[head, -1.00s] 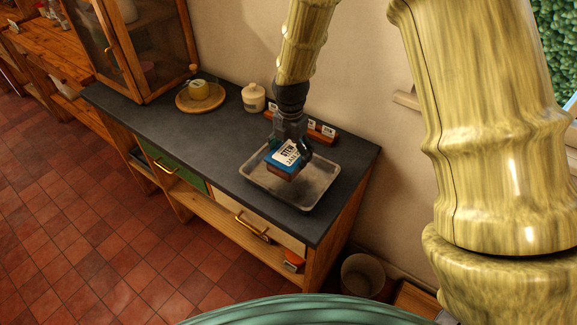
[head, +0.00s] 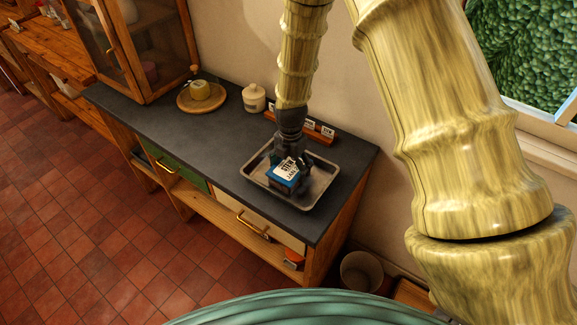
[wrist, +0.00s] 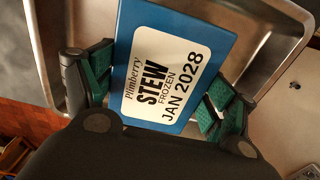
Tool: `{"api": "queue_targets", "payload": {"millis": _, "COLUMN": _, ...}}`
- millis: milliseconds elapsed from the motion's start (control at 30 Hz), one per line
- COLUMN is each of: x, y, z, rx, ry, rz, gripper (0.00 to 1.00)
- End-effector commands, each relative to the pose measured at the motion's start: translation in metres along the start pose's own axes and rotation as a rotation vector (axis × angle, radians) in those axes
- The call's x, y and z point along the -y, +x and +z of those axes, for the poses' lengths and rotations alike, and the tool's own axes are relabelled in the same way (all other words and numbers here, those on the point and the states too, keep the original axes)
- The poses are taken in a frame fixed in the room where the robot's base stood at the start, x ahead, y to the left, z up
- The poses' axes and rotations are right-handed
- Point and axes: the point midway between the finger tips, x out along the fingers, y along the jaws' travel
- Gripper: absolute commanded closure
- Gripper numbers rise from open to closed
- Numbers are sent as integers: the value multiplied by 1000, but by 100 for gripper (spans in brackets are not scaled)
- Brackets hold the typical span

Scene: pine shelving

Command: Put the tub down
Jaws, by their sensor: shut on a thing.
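The tub (head: 284,175) is a small box with a blue lid and a white label reading "Plimberry STEW FROZEN JAN 2028". In the head view it is at the metal tray (head: 317,200) on the dark counter. My gripper (head: 291,160) is shut on it from above. In the wrist view the green pads of my gripper (wrist: 157,88) sit at both sides of the tub (wrist: 188,25). The tray's rim shows around it. I cannot tell whether the tub's underside touches the tray floor.
A wooden rack with white cards (head: 322,132) stands behind the tray by the wall. A lidded cream jar (head: 254,98) and a round board (head: 201,101) with a yellow item are further left. The counter (head: 215,145) between is clear.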

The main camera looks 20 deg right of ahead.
Motion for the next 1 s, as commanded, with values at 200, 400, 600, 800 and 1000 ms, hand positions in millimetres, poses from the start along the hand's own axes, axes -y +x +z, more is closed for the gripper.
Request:
{"api": "queue_targets", "payload": {"millis": 200, "x": 0, "y": 2, "z": 0, "rx": 0, "ry": 0, "rz": 0, "gripper": 56}}
{"api": "queue_targets", "payload": {"millis": 400, "x": 0, "y": 2, "z": 0, "rx": 0, "ry": 0, "rz": 0, "gripper": 0}}
{"api": "queue_targets", "payload": {"millis": 600, "x": 0, "y": 2, "z": 0, "rx": 0, "ry": 0, "rz": 0, "gripper": 0}}
{"api": "queue_targets", "payload": {"millis": 800, "x": 0, "y": -2, "z": 0, "rx": 0, "ry": 0, "rz": 0, "gripper": 0}}
{"api": "queue_targets", "payload": {"millis": 1000, "x": -1, "y": -14, "z": 0, "rx": 0, "ry": 0, "rz": 2, "gripper": 0}}
